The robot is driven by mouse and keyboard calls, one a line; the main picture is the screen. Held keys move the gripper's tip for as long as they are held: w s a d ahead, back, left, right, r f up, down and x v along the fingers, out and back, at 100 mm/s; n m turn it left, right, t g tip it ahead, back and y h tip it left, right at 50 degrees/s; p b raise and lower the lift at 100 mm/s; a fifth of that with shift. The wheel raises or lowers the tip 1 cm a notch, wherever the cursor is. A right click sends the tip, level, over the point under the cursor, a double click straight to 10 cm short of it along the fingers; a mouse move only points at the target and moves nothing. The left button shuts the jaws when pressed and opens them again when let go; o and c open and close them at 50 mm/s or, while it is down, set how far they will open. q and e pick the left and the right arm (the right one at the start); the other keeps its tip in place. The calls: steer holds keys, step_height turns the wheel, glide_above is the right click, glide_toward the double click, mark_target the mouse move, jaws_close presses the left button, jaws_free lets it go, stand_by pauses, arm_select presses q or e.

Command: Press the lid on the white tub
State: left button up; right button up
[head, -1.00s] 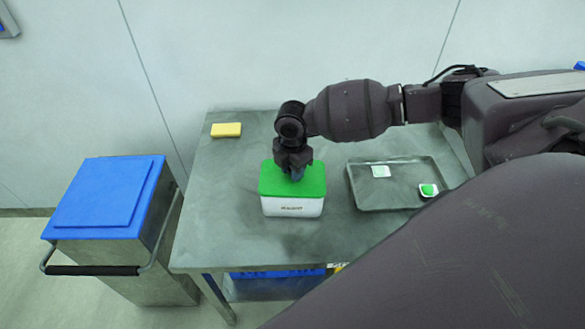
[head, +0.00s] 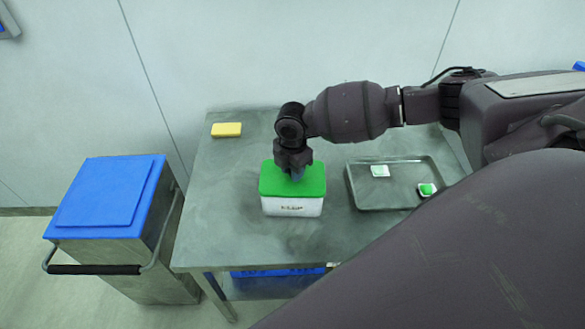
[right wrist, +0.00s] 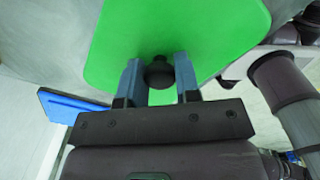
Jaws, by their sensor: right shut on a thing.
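The white tub (head: 292,207) stands upright on the steel table, with dark lettering on its front. The green lid (head: 272,183) lies over the top of the tub; whether it is pressed fully down I cannot tell. My right gripper (head: 297,174) points down at the middle of the lid. In the right wrist view its two blue-grey fingers (right wrist: 159,80) are shut on the dark round knob (right wrist: 159,71) of the green lid (right wrist: 225,32). My left gripper is not in view.
A grey tray (head: 385,199) with two small white-and-green containers (head: 380,171) is right of the tub. A yellow sponge (head: 226,129) lies at the table's back left. A blue-lidded cart (head: 108,195) stands left of the table (head: 215,225). The table left of the tub is clear.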

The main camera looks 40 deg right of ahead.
steer(key=o, duration=1.5)
steer(key=shift+r+p, duration=0.55)
steer(key=shift+r, duration=3)
jaws_close()
